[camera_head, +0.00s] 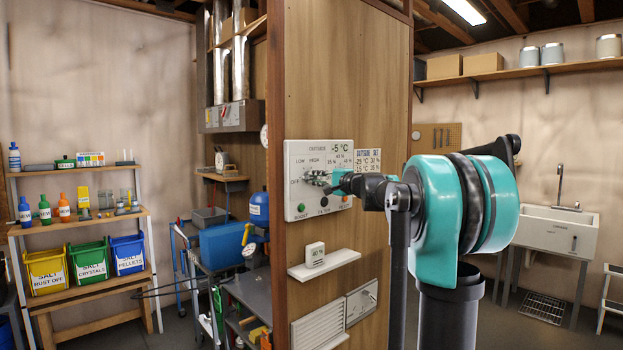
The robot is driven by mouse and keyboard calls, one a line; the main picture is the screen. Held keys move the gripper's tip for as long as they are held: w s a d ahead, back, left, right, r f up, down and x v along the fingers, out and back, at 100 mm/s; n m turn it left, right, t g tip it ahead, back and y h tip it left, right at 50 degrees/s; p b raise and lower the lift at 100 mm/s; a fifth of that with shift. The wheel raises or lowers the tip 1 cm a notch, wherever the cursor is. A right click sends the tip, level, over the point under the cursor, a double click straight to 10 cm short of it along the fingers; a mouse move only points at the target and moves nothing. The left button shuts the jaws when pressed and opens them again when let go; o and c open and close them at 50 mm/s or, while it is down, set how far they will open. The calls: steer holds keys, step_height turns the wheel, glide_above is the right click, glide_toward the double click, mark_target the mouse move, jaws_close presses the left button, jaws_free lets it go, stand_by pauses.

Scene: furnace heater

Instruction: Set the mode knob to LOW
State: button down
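The white control panel (297,156) is on the wooden wall, with an "OUTSIDE -5 °C" readout at its top. The mode knob (314,178) is on its left half, with OFF, LOW and HIGH printed around it. Its pointer direction is too small to tell. My gripper (330,184) comes from the right and is in front of the panel, at the knob or just beside it. Contact cannot be told. The fingers are small and partly hidden by my arm, so their opening is unclear. My arm also covers the right part of the panel.
A green BOOST button (301,208) and a FILTER indicator (324,202) are low on the panel. Below, a white shelf (324,264) holding a small "40 %" display (315,255) juts from the wall. A cart (250,290) stands left; a sink (558,230) is at right.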

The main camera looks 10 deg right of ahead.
steer(key=m, duration=0.4)
steer(key=shift+m, duration=0.3)
stand_by(0.3)
steer(key=shift+m, duration=0.8)
steer(key=m, duration=0.3)
steer(key=shift+m, duration=1.2)
steer(key=c, duration=2)
jaws_free()
steer(key=o, duration=0.6)
steer(key=shift+c, duration=0.2)
